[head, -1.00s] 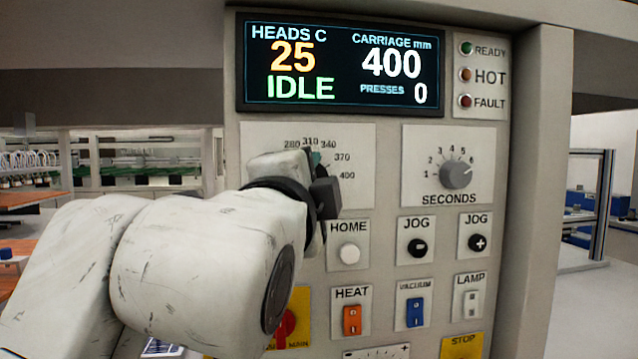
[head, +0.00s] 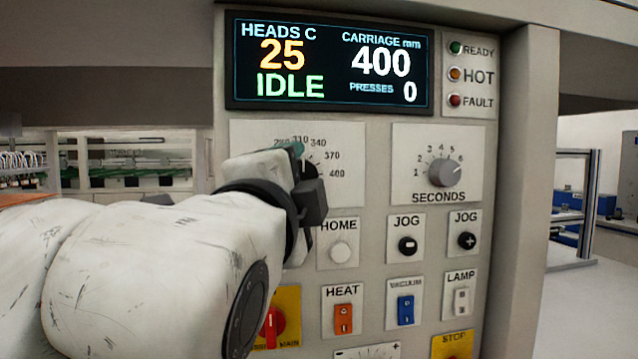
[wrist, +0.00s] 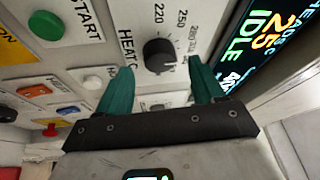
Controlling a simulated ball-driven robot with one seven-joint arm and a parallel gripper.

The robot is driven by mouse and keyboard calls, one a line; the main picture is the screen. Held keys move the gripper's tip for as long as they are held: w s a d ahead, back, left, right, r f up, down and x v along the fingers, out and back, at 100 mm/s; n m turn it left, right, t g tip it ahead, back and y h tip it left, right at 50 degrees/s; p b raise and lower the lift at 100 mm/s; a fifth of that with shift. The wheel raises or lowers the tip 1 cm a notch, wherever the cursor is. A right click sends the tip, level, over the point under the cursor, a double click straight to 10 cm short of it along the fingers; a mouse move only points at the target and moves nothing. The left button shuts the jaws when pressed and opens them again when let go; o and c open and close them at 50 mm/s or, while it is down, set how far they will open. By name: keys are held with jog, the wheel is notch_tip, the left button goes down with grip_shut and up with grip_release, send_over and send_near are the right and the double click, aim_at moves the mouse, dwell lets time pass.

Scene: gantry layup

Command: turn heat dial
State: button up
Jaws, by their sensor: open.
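The heat dial (wrist: 158,56) is a round black knob on a white plate, marked with numbers such as 220 and 250 in the wrist view. In the head view its plate (head: 248,142) shows numbers from about 280 to 400, and my gripper covers most of the knob. My gripper (wrist: 161,66) is open, with its two teal fingers apart. In the wrist view the dial lies between the fingertips, and I cannot tell whether they touch it. In the head view my gripper (head: 298,153) is in front of the dial plate. The display (head: 330,60) reads 25, IDLE, 400 and 0 presses.
The seconds dial (head: 444,173) is to the right. Below are the white HOME button (head: 340,252), the JOG buttons (head: 408,245), the orange HEAT switch (head: 343,318) and the blue VACUUM switch (head: 405,309). A red main switch (head: 270,327) is partly hidden by my arm.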

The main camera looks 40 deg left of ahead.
jog(key=b+v, duration=0.1)
jog(key=v, duration=0.7)
jog(key=shift+s, duration=0.15)
jog(key=shift+s+d+f, duration=0.1)
jog(key=shift+d+f, duration=0.05)
